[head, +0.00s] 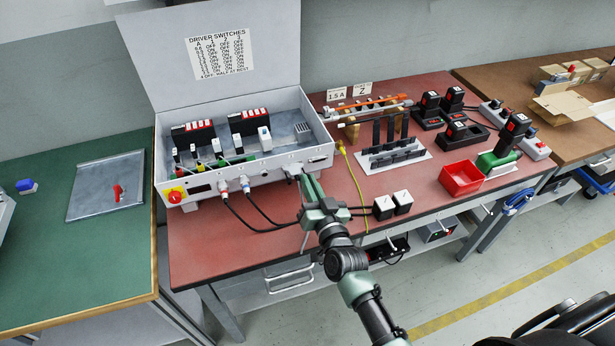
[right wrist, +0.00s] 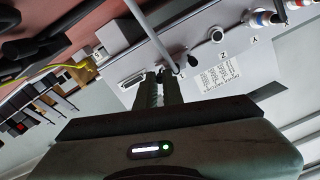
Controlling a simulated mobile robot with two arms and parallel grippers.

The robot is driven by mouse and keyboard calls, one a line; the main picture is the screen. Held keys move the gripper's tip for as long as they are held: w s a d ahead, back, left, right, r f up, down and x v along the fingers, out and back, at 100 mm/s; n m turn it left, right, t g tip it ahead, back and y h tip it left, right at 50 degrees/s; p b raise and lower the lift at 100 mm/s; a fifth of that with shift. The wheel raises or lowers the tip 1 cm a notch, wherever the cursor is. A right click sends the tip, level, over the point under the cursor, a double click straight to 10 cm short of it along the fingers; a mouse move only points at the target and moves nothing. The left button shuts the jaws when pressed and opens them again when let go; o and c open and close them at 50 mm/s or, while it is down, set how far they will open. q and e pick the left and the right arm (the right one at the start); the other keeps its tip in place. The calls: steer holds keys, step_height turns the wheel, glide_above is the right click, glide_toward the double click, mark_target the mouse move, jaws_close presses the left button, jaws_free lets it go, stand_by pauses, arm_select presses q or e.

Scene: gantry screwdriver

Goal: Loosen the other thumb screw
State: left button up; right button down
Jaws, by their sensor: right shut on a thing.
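The grey control box (head: 250,178) stands open on the red bench, with sockets and cables along its front. A grey cable (right wrist: 155,35) ends beside the fingertips. A wide slotted socket (right wrist: 131,80) is to their left. My left gripper is not in view.
Two black cables (head: 243,215) hang from the box front. A red bin (head: 461,179) stands further right. The bench's front left is clear.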

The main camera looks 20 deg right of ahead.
steer(key=n+p, duration=0.2)
steer(key=n, duration=0.5)
steer(key=shift+n, duration=0.4)
steer(key=n, duration=1.2)
steer(key=shift+f+n+b, duration=0.2)
steer(key=shift+n+b, duration=0.1)
steer(key=shift+n, duration=0.1)
steer(key=n+b, duration=0.2)
steer(key=n, duration=0.2)
steer(key=shift+f+n, duration=0.1)
steer(key=shift+n, duration=0.3)
steer(key=shift+r+n, duration=0.2)
steer(key=shift+n, duration=1)
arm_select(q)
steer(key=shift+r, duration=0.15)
arm_select(e)
steer(key=c, duration=1.8)
jaws_free()
steer(key=shift+o, duration=0.2)
